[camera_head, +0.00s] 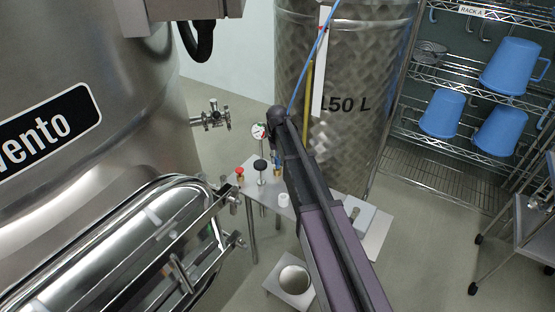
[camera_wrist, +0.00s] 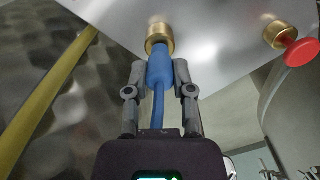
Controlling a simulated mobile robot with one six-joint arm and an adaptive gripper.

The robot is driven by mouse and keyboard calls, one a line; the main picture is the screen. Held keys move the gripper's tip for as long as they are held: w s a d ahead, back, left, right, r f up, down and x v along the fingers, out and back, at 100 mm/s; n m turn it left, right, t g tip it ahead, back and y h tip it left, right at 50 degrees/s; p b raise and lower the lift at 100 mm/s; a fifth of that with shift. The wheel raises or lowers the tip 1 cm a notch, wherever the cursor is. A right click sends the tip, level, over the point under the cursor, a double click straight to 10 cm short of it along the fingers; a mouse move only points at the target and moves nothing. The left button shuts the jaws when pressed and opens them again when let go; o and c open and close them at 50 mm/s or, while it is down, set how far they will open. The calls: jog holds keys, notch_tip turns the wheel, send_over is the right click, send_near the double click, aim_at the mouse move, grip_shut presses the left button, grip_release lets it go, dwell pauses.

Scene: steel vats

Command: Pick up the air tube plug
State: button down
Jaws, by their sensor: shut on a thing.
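The air tube plug (camera_wrist: 159,63) is a blue sleeve with a blue tube running back from it between my fingers in the wrist view. Its far end meets a brass fitting (camera_wrist: 159,36) on a pale metal plate (camera_wrist: 215,22); the two touch. My gripper (camera_wrist: 161,75) is shut on the plug, one grey finger on each side. In the head view my arm crosses the middle and largely hides my gripper; a bit of blue and the brass fitting (camera_head: 277,171) show beside it. A blue tube (camera_head: 311,58) hangs down from above towards this spot.
A red knob (camera_wrist: 300,51) on another brass fitting stands to the right in the wrist view. In the head view the small metal table (camera_head: 262,186) carries knobs and a gauge (camera_head: 259,131). Steel vats flank it; a rack with blue jugs (camera_head: 510,66) stands right.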

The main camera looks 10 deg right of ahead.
jog(key=shift+r+p, duration=4.6)
jog(key=shift+r, duration=0.2)
jog(key=shift+r, duration=0.15)
jog(key=shift+r+p, duration=1.8)
jog(key=shift+p, duration=0.2)
jog(key=shift+r, duration=0.2)
jog(key=shift+r+p, duration=1.35)
jog(key=shift+p, duration=0.15)
jog(key=shift+m, duration=0.4)
jog(key=m, duration=0.8)
